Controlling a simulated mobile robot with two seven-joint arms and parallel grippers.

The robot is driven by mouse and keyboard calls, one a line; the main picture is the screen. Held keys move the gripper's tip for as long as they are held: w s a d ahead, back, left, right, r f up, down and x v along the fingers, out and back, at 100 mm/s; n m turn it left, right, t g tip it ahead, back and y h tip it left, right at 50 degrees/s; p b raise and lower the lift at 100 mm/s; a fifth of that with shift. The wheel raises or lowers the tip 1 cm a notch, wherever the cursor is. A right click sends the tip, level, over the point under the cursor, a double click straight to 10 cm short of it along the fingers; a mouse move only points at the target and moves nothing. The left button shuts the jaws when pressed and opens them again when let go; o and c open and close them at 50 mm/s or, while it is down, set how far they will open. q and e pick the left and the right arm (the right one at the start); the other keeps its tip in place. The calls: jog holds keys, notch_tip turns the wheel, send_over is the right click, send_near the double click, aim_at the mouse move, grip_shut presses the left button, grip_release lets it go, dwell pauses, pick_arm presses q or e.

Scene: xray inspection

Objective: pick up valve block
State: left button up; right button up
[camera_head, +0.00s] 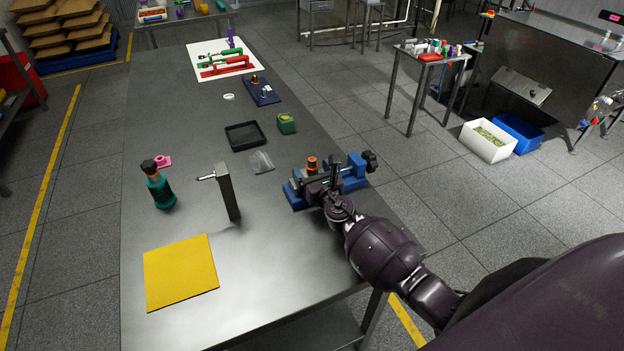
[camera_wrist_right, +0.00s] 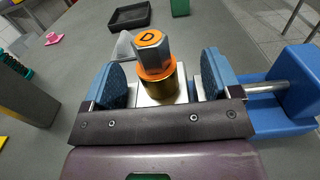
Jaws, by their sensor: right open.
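The valve block appears to be the pale metal block with a brass cylinder, orange ring and grey hex top marked D (camera_wrist_right: 153,55) in the right wrist view. Its orange top also shows in the head view (camera_head: 312,162). It sits at a blue vise (camera_head: 354,178) near the table's right edge. My right gripper (camera_wrist_right: 160,88) is open, with a blue pad on each side of the block and gaps between. The lower block is partly hidden by the gripper's dark front bar. My left gripper is not in view.
On the table (camera_head: 262,290) are a yellow mat (camera_head: 180,272), an upright grey post (camera_head: 228,192), a teal-and-black tool (camera_head: 158,188), a black tray (camera_head: 245,136) and a green block (camera_head: 286,123). The vise's blue body and rod (camera_wrist_right: 305,85) lie close right of the gripper. The table's front middle is clear.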

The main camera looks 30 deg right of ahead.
jog(key=shift+w, duration=0.1)
jog(key=c, duration=1.1)
jog(key=shift+r, duration=0.1)
jog(key=shift+c, duration=0.8)
jog(key=shift+r, duration=0.1)
